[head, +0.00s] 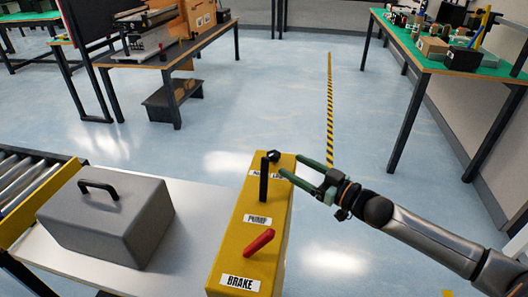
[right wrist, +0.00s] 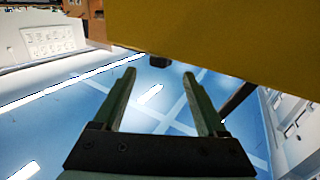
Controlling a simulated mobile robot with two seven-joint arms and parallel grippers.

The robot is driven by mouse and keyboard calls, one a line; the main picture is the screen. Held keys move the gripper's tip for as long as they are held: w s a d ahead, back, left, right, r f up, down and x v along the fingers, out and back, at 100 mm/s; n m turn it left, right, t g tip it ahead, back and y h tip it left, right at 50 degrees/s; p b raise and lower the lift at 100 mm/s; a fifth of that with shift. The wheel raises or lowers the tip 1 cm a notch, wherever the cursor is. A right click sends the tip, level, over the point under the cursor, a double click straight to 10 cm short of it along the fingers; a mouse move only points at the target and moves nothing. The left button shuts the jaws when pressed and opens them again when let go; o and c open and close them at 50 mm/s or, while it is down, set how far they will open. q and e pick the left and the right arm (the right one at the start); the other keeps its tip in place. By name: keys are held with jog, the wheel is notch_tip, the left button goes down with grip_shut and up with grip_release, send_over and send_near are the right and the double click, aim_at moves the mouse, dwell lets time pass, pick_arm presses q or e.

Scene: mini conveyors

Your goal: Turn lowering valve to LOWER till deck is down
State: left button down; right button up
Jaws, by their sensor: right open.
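A yellow control box (head: 228,250) stands beside the deck (head: 185,240), a pale flat top. A black knob (head: 273,155), which looks like the lowering valve, sits at the box's far end. Its label is partly hidden by a black upright lever (head: 263,182). A red lever (head: 260,241) is between the labels PUMP and BRAKE. My right gripper (head: 289,164) is open and empty at the box's far right edge, its fingertips just right of the knob. In the right wrist view its fingers (right wrist: 157,73) are apart below the yellow box side (right wrist: 230,35). My left gripper is not in view.
A grey lidded case (head: 110,225) with a black handle rests on the deck. A roller conveyor (head: 25,180) is at the left. Workbenches stand at the back left (head: 190,42) and right (head: 440,68). The blue floor beyond the box is clear.

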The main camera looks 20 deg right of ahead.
aim_at(268, 152)
jog(key=b+x, duration=0.1)
jog(key=x, duration=0.5)
jog(key=shift+w+a, duration=0.1)
jog(key=shift+w, duration=0.1)
jog(key=x, duration=0.2)
jog(key=shift+w+a, duration=0.15)
jog(key=shift+w, duration=0.2)
jog(key=shift+w+a, duration=0.2)
jog(key=shift+w, duration=0.3)
jog(key=shift+w+a, duration=0.1)
jog(key=shift+w, duration=0.1)
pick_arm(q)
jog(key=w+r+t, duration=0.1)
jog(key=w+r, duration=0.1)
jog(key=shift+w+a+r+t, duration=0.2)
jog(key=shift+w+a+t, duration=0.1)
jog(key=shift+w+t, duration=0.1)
pick_arm(e)
jog(key=shift+c, duration=0.3)
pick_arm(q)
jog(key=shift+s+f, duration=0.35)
pick_arm(e)
grip_shut()
